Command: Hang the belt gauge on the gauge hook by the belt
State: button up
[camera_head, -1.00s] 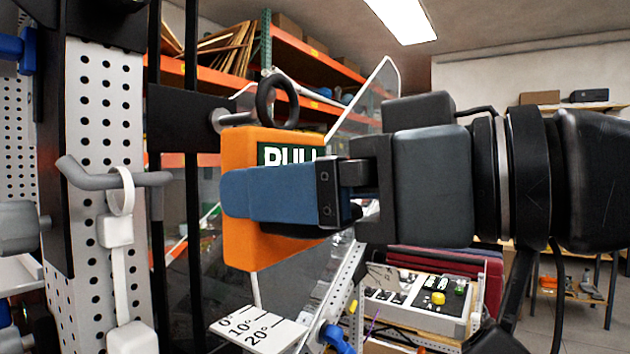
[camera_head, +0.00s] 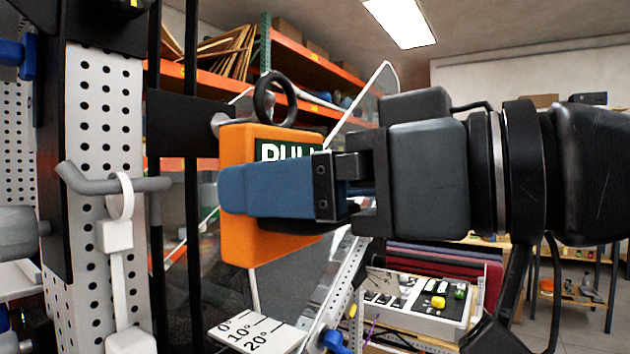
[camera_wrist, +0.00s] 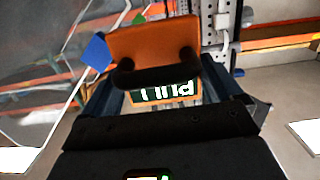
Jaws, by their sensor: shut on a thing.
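The belt gauge is an orange block (camera_head: 270,245) with a black ring on top, a green "PULL" label and a white angle scale (camera_head: 258,331) below. My gripper (camera_head: 235,190) is shut on the orange block, its blue finger across the near face. In the wrist view the block (camera_wrist: 150,45) sits between the fingers, its ring toward the camera. A grey peg (camera_head: 95,182) at the left carries a white strap with a loop. A metal stub on a black bracket (camera_head: 185,122) shows just left of the ring; I cannot tell whether the ring is on it.
A white perforated post (camera_head: 92,100) and black uprights stand close at the left. A control panel box (camera_head: 415,300) with buttons is at the lower right. Orange shelving (camera_head: 300,60) stands behind, with a clear panel before it.

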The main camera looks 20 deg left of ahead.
aim_at(285, 252)
jog(key=shift+w+a, duration=0.1)
jog(key=shift+a, duration=0.45)
dwell(0.4)
jog(key=shift+a, duration=0.25)
dwell(0.5)
jog(key=shift+f+b, duration=0.35)
jog(key=shift+f, duration=0.2)
jog(key=shift+w+f, duration=0.1)
jog(key=shift+f, duration=0.05)
jog(key=shift+a, duration=0.1)
dwell(0.3)
jog(key=shift+a+f+b, duration=0.1)
jog(key=shift+f+b, duration=0.4)
